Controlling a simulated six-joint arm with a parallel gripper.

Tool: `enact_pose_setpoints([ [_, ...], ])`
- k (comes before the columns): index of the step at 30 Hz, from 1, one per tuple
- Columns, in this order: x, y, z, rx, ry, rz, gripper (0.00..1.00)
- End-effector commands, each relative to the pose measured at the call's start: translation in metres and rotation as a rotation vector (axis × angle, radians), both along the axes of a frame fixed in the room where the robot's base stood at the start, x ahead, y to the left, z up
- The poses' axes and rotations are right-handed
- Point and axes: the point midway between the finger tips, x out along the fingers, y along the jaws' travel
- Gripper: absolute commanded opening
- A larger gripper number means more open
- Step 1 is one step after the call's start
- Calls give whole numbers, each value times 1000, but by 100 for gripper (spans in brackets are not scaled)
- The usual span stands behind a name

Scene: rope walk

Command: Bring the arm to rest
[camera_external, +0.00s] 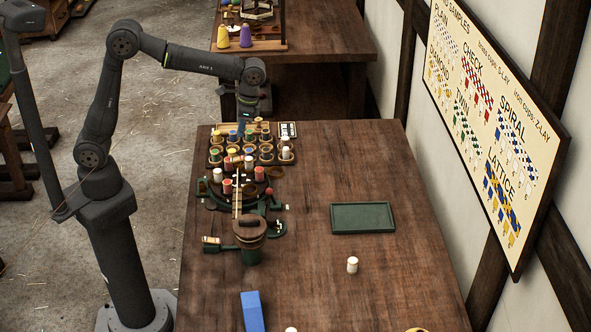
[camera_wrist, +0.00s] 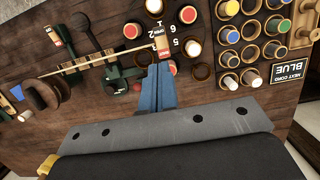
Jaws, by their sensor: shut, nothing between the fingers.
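My gripper (camera_external: 246,112) hangs down at the end of the bent arm, over the far end of the wooden table (camera_external: 320,170). In the wrist view its blue-grey fingers (camera_wrist: 160,70) are together, with nothing between them. They appear above the edge of the round green and dark machine (camera_external: 252,232), near several colored bobbins. The exact height of the fingertips above the bobbins cannot be told. The machine also shows in the wrist view, with a pale cord (camera_wrist: 97,62) stretched across it.
A rack (camera_external: 215,150) of colored bobbins stands beside a "NEXT CORD BLUE" card (camera_wrist: 288,72). An empty green tray (camera_external: 362,217), a lone white bobbin (camera_external: 352,265) and a blue block (camera_external: 252,311) sit on the table. The table's right side is mostly clear.

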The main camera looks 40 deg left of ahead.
Motion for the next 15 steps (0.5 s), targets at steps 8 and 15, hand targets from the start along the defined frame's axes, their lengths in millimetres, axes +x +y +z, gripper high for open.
enact_pose_setpoints([
  [8, 7, -7, 52, -9, -9, 0, 0],
  [15, -4, 6, 50, -86, -85, -1, 0],
])
